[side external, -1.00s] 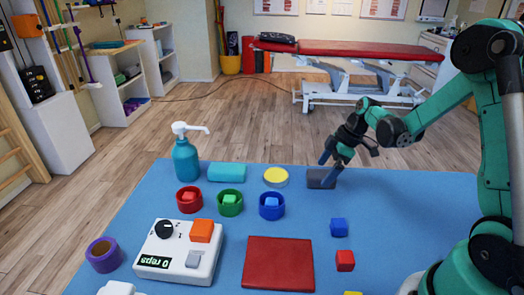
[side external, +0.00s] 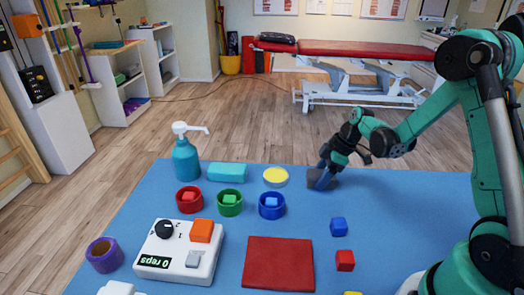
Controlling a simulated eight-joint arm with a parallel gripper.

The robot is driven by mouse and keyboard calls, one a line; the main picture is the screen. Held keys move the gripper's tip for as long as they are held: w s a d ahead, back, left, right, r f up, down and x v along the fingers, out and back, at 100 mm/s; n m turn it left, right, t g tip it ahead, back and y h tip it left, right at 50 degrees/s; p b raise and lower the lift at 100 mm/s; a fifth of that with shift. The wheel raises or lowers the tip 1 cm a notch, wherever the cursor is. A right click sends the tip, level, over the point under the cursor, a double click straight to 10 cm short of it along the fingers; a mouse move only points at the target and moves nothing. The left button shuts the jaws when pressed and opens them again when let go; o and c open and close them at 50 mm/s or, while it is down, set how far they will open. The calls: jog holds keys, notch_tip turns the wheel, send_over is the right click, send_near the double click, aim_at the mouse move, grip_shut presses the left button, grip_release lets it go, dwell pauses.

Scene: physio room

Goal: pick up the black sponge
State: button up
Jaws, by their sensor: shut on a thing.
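The black sponge (side external: 311,183) is a dark grey block at the far edge of the blue table top, right of the yellow-topped round tin. My gripper (side external: 322,178) comes down on it from the upper right and is shut on it. A blue finger covers the middle of the sponge, so only its ends show. The sponge looks to be still at table level; I cannot tell whether it touches the surface.
The yellow-topped tin (side external: 275,175) stands close on the left. Red (side external: 189,199), green (side external: 230,203) and blue (side external: 271,205) cups hold small cubes. A blue cube (side external: 339,227), a red cube (side external: 345,260) and a red mat (side external: 279,264) lie nearer. The table's right side (side external: 420,200) is clear.

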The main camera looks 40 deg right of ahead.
aim_at(322, 173)
jog(key=shift+r, duration=0.15)
notch_tip(322, 173, up, 20)
dwell(0.4)
jog(key=o, duration=0.4)
jog(key=shift+c, duration=1.4)
